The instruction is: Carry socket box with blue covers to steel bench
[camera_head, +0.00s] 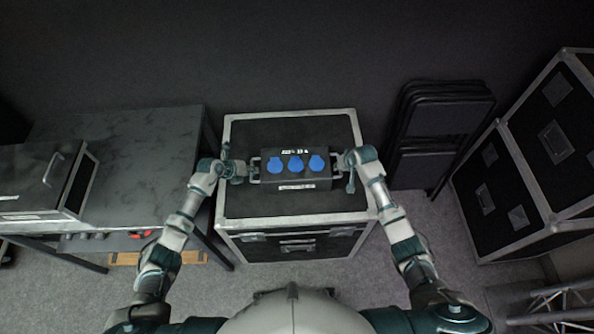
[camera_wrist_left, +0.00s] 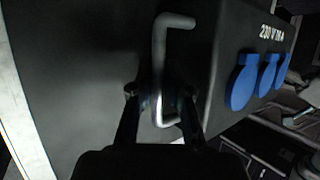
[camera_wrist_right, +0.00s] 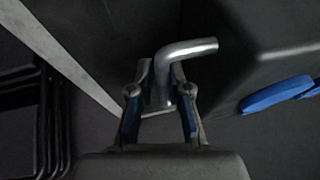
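The socket box (camera_head: 296,167) is dark with three blue covers and a bent metal handle at each end. It rests on top of a black flight case. My left gripper (camera_head: 234,171) is at its left handle; in the left wrist view the fingers (camera_wrist_left: 160,100) close around the handle bar (camera_wrist_left: 159,60). My right gripper (camera_head: 346,163) is at the right handle; in the right wrist view its fingers (camera_wrist_right: 161,75) close in on both sides of the bar (camera_wrist_right: 190,48). The steel bench (camera_head: 125,135) is the dark table on the left.
The flight case (camera_head: 342,203) under the box has metal edges. A black case (camera_head: 45,180) stands on the bench's left part; the bench top right of it is clear. Folded chairs (camera_head: 432,135) lean at the right, near larger flight cases (camera_head: 520,170). Grey floor lies in front.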

